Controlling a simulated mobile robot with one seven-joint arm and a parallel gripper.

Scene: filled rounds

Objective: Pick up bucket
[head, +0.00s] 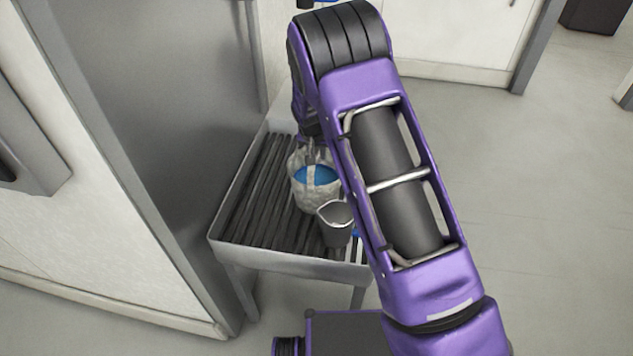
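A small blue thing shows beside the bucket, partly behind my arm. A grey wall panel (165,110) borders the table's left. Open floor (540,220) lies to the right.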

